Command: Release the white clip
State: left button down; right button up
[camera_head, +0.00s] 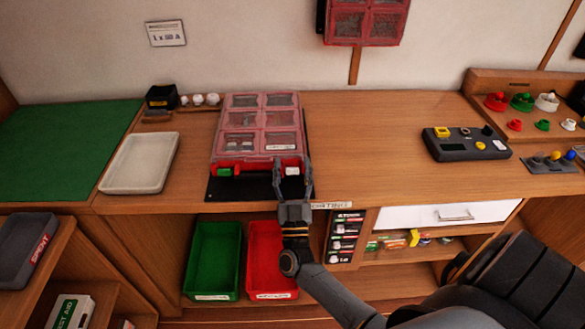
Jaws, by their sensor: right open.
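The white clip (292,171) is a small white block at the right end of the red front edge of a box with clear-lidded compartments (237,156). My right gripper (293,165) reaches up from below, with one finger on each side of the white clip. Its jaws are open; whether either finger touches the clip I cannot tell. A green clip (225,171) sits at the left end of the same red edge. The box lies on a black mat (240,190). My left gripper is not in view.
A white tray (140,163) stands left of the box. A dark meter-like device (466,143) lies to the right, with bare wood between. Below the bench are a green bin (213,258) and a red bin (266,256). A red-framed case (366,22) hangs on the wall.

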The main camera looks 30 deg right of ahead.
jog(key=v, duration=1.2)
jog(key=a+f+n+g+y, duration=0.25)
jog(key=f+y, duration=0.25)
jog(key=f, duration=0.4)
jog(key=a+f+n+g+y, duration=0.1)
jog(key=a+f+n+y, duration=0.4)
jog(key=f, duration=0.5)
jog(key=s+f+n+g+y, duration=0.1)
jog(key=s+f+g+y, duration=0.15)
jog(key=s+f, duration=0.4)
jog(key=s+f+g+y, duration=0.1)
jog(key=s+f+g, duration=0.25)
jog(key=f, duration=0.65)
jog(key=s+d+f+g, duration=0.2)
jog(key=s+f+g, duration=0.3)
jog(key=s, duration=0.8)
jog(key=s+d+f+g, duration=0.2)
jog(key=s+f+g, duration=0.3)
jog(key=s+f, duration=0.3)
jog(key=s+h, duration=0.1)
jog(key=s, duration=0.3)
jog(key=shift+s+f, duration=0.35)
